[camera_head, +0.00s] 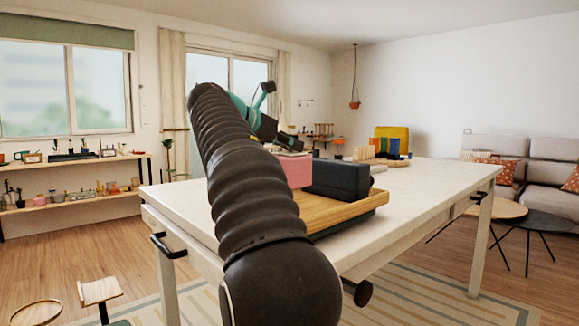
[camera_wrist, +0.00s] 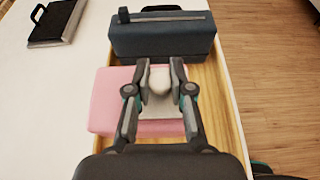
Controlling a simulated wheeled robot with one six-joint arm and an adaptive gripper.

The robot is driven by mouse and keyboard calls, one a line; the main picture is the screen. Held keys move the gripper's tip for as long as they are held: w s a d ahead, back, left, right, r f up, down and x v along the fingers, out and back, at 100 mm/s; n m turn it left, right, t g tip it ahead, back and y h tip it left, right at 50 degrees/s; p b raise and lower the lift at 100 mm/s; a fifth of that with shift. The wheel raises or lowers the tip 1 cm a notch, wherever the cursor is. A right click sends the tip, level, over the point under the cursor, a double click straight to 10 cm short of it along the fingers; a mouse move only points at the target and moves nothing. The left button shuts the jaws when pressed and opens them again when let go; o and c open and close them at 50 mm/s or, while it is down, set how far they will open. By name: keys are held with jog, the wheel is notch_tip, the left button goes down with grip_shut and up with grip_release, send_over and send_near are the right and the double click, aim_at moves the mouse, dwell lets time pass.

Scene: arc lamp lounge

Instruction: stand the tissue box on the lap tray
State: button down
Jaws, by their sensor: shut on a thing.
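The tissue box is a pink box (camera_head: 295,172) with a pale tuft on top, and it also shows in the wrist view (camera_wrist: 107,100). My gripper (camera_wrist: 160,68) is shut on it from above, its fingers either side of the pale tuft. In the head view my gripper (camera_head: 288,142) is partly hidden by my arm. The lap tray is wooden (camera_head: 345,209) with a raised rim, and its bare floor shows in the wrist view (camera_wrist: 212,112). The box is over the tray's left part in the wrist view, overlapping the left rim. Whether its base touches the tray is hidden.
A dark blue-grey box (camera_head: 341,179) stands on the tray close to the tissue box, at the top in the wrist view (camera_wrist: 163,36). The white table (camera_head: 430,182) holds wooden and coloured blocks (camera_head: 385,148) farther back. A dark flat object (camera_wrist: 55,22) lies left of the tray.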

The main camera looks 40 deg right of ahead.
aim_at(288, 163)
jog(key=shift+f+b, duration=1)
jog(key=shift+f, duration=1.4)
jog(key=shift+f, duration=0.1)
jog(key=c, duration=1)
grip_release()
jog(key=shift+c, duration=0.2)
jog(key=shift+a+r, duration=0.25)
jog(key=shift+a, duration=0.1)
jog(key=p+v, duration=0.2)
jog(key=v, duration=0.9)
jog(key=shift+a, duration=0.2)
